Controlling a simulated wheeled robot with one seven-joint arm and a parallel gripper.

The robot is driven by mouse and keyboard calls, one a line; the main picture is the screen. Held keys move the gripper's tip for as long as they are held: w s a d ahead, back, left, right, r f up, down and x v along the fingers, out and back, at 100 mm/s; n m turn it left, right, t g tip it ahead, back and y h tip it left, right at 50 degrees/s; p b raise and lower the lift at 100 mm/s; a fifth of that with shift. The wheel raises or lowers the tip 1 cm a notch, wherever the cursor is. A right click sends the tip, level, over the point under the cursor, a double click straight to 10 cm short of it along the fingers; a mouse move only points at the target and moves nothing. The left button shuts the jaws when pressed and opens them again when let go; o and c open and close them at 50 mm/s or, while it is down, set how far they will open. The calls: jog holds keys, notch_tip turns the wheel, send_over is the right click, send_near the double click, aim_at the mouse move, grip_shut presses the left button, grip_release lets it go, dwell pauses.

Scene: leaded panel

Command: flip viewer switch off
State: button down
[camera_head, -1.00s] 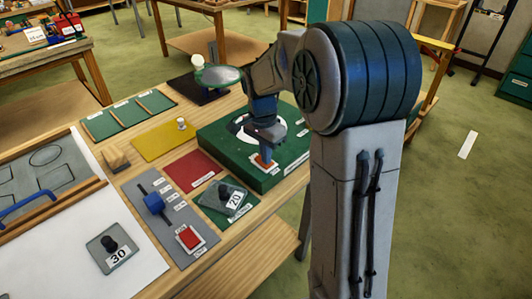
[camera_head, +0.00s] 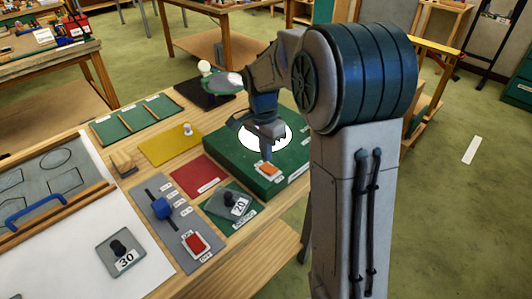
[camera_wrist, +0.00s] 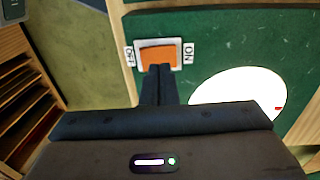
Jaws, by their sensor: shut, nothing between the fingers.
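The viewer is a green box (camera_head: 222,150) on the wooden table, with a bright white round window (camera_head: 282,133) in its top. Its switch is an orange rocker (camera_head: 268,170) in a white frame near the box's edge. In the wrist view the rocker (camera_wrist: 158,54) lies between an OFF label on the left and an ON label on the right. My gripper (camera_head: 266,158) is shut and empty, pointing down at the switch. In the wrist view its fingertips (camera_wrist: 159,68) overlap the rocker's near edge; I cannot tell whether they touch it.
Left of the viewer lie a red mat (camera_head: 197,176) and a grey panel with a blue slider (camera_head: 161,208) and a red switch (camera_head: 195,242). A knobbed weight marked 20 (camera_head: 235,204) stands close by. A weight marked 30 (camera_head: 121,253) sits on white paper.

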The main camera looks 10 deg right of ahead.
aim_at(265, 168)
notch_tip(265, 168, up, 11)
jog(key=b, duration=0.1)
jog(key=shift+w+a+f, duration=0.15)
jog(key=shift+w, duration=0.2)
jog(key=shift+s, duration=0.1)
jog(key=s+f+n+t, duration=0.2)
jog(key=s+n, duration=0.4)
jog(key=s, duration=0.5)
jog(key=s+f+n+t, duration=0.1)
jog(key=s+f+n, duration=0.2)
jog(key=s+n, duration=0.3)
jog(key=s, duration=0.5)
jog(key=shift+s+d+f+t, duration=0.2)
jog(key=shift+d+f+t, duration=0.1)
jog(key=shift+d+t, duration=0.1)
